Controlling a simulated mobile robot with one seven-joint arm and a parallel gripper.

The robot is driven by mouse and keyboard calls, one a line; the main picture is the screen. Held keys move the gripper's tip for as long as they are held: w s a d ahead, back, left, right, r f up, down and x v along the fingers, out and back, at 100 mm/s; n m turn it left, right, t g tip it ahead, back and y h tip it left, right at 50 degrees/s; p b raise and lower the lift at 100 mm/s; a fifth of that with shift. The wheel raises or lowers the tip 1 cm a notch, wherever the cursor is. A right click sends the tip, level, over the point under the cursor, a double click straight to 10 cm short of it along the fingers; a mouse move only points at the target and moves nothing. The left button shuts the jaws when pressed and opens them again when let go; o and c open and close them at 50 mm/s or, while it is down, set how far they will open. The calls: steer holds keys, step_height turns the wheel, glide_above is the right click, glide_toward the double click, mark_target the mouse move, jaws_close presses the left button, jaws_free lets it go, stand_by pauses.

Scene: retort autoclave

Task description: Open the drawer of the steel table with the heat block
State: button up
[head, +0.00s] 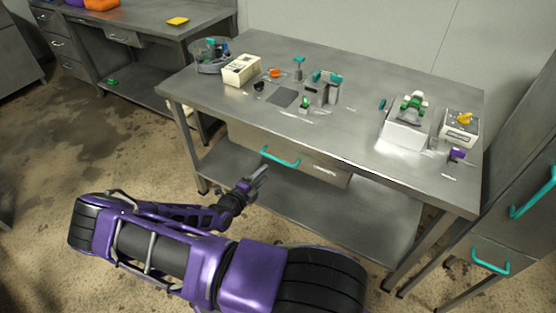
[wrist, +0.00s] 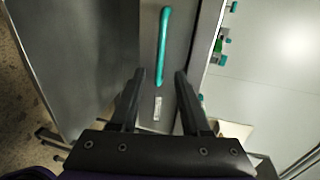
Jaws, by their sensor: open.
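The steel table (head: 345,85) stands in front of me with small equipment on top; I cannot tell which piece is the heat block. Its grey drawer (head: 306,172) is under the tabletop and looks closed. A teal bar handle (head: 280,158) is on the drawer front, and it also shows in the wrist view (wrist: 163,45). My gripper (head: 264,170) is open and empty, just in front of and below the handle. In the wrist view my gripper (wrist: 160,75) has its fingers on either side of the handle's near end, apparently without touching it.
A pale label (head: 325,172) is on the drawer front. A lower shelf (head: 350,215) spans the table legs. A cabinet with teal handles (head: 490,261) stands close at the right. Another steel table with drawers (head: 150,40) is at the back left. The floor at left is clear.

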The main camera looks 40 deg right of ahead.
mark_target(278, 160)
steer(key=x, duration=1.1)
steer(key=shift+w+d+r, duration=0.1)
jaws_close()
stand_by(1.0)
